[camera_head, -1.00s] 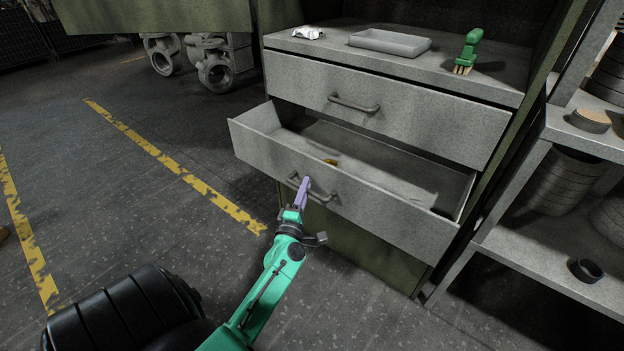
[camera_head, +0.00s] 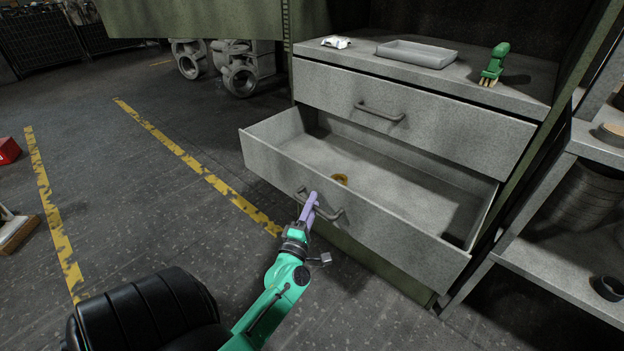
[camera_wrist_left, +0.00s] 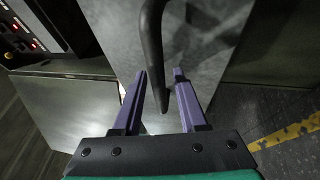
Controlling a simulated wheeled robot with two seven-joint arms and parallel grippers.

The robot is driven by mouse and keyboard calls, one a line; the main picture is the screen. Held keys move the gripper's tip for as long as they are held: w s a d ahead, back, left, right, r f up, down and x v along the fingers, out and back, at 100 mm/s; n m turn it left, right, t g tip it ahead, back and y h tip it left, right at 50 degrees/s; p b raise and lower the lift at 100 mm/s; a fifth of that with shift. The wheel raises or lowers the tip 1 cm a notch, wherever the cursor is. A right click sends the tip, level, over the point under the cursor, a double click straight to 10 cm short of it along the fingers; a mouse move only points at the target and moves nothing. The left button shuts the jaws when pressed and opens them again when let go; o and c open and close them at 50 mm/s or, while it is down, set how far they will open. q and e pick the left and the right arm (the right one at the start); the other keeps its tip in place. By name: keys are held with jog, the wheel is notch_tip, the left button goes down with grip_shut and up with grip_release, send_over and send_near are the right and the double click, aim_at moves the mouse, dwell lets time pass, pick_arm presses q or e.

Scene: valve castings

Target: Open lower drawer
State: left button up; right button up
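The lower drawer (camera_head: 360,205) of the grey cabinet is pulled well out, and its inside shows. Its dark bar handle (camera_head: 335,214) is on the front panel. My left gripper (camera_head: 310,205) is at the left part of this handle. In the left wrist view, the handle (camera_wrist_left: 153,45) passes between the two purple fingers (camera_wrist_left: 159,74), which stand apart with a visible gap on the right side. Whether the left finger touches the handle I cannot tell. A small brass-coloured ring (camera_head: 340,179) lies in the drawer. My right gripper is not in view.
The upper drawer (camera_head: 420,118) is shut. On the cabinet top are a shallow grey tray (camera_head: 417,54), a green brush (camera_head: 494,64) and a small white item (camera_head: 336,42). A shelf rack (camera_head: 570,285) stands close at the right.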

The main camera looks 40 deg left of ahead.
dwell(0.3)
pick_arm(q)
jog(key=v, duration=1.4)
jog(key=shift+s+b, duration=0.25)
jog(key=shift+b, duration=0.15)
